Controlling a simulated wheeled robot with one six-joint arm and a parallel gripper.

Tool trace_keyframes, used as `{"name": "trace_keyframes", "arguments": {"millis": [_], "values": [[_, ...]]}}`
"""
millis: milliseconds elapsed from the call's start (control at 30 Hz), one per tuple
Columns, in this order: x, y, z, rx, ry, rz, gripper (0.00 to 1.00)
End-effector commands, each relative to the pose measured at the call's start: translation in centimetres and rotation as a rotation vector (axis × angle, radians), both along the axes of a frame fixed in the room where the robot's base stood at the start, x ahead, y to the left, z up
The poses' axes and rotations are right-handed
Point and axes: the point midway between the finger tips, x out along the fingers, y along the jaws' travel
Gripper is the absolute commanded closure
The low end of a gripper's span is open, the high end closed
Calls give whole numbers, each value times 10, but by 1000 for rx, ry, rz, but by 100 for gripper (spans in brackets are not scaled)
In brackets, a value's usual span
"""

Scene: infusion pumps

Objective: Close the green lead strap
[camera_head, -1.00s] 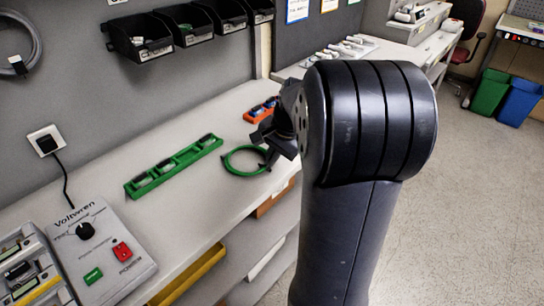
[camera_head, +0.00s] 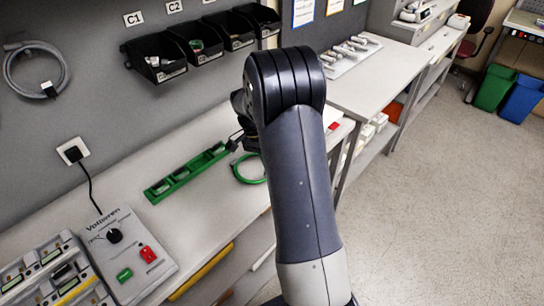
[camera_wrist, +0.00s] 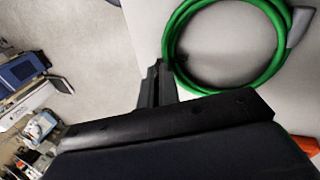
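The green lead (camera_head: 240,176) lies coiled on the bench, to the right of a long green rack (camera_head: 186,172). My arm hides the coil's right side in the head view. In the wrist view the green lead (camera_wrist: 262,82) fills the upper right, with a grey plug end (camera_wrist: 299,26). I cannot make out the strap. My gripper (camera_head: 238,140) is just above and behind the coil in the head view. In the wrist view my gripper (camera_wrist: 157,82) shows a dark finger beside the coil's left edge. Its opening is not clear.
A grey Voltwren unit (camera_head: 128,255) with a black knob and red and green switches stands at the front left. Black bins (camera_head: 157,55) hang on the wall. An orange piece (camera_wrist: 306,146) shows at the wrist view's right edge. The bench's front edge is close to the coil.

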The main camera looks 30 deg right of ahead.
Motion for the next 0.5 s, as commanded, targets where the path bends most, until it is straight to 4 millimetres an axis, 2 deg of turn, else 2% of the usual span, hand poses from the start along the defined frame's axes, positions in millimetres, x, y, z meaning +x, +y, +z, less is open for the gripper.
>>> {"name": "trace_keyframes", "arguments": {"millis": [200,500], "values": [[5,3,-2,-72,136,3,100],[9,5,-5,-127,237,1,100]]}}
